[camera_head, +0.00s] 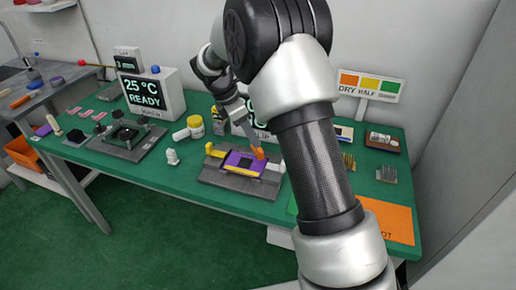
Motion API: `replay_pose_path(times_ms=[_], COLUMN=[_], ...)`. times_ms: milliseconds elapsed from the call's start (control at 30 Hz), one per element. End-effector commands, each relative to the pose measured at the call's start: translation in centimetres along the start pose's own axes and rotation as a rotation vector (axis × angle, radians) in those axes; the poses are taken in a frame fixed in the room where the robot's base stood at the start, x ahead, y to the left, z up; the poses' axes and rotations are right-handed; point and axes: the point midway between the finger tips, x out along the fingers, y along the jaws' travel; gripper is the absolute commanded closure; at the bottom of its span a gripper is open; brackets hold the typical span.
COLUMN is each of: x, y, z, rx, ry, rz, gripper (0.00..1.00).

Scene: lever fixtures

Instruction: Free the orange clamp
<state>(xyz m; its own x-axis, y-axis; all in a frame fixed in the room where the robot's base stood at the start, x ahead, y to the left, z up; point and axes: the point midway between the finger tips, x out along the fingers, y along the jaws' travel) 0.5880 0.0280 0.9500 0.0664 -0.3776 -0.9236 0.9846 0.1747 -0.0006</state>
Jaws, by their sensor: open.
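The orange clamp (258,153) stands at the upper right edge of a purple board (236,160). The board lies in a dark grey fixture (225,182) on the green bench. A yellow clamp (214,151) sits at the fixture's left side. My gripper (251,138) comes down from above, just over the orange clamp, with its jaws open. The fingertips are small and partly merge with the clamp in this view, so I cannot tell whether they touch it or stand around it.
A white display box reading 25 °C READY (156,92) and a dark fixture (127,139) are at left. A yellow-lidded jar (196,126) and a small white piece (172,157) stand nearby. An orange mat (398,221) lies at right. My arm hides the bench's middle right.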

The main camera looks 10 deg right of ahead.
Motion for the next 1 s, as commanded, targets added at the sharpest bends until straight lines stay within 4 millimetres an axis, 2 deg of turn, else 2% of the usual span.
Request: replay_pose_path(times_ms=[33, 100, 300, 500, 767, 1000], x=[1.4, 2.8, 5.7, 6.8, 6.8, 6.8], y=[-0.1, -0.1, -0.1, 0.0, 0.0, 0.0], z=[-0.1, 0.0, 0.0, 0.0, 0.0, 0.0], rx=[0.0, 0.001, 0.001, 0.001, 0.001, 0.001], ry=[0.0, 0.0, 0.0, 0.001, 0.001, 0.001], rz=[-0.003, -0.003, -0.002, 0.0, 0.0, 0.0], gripper=[0.58, 0.58, 0.58, 0.58, 0.58, 0.98])
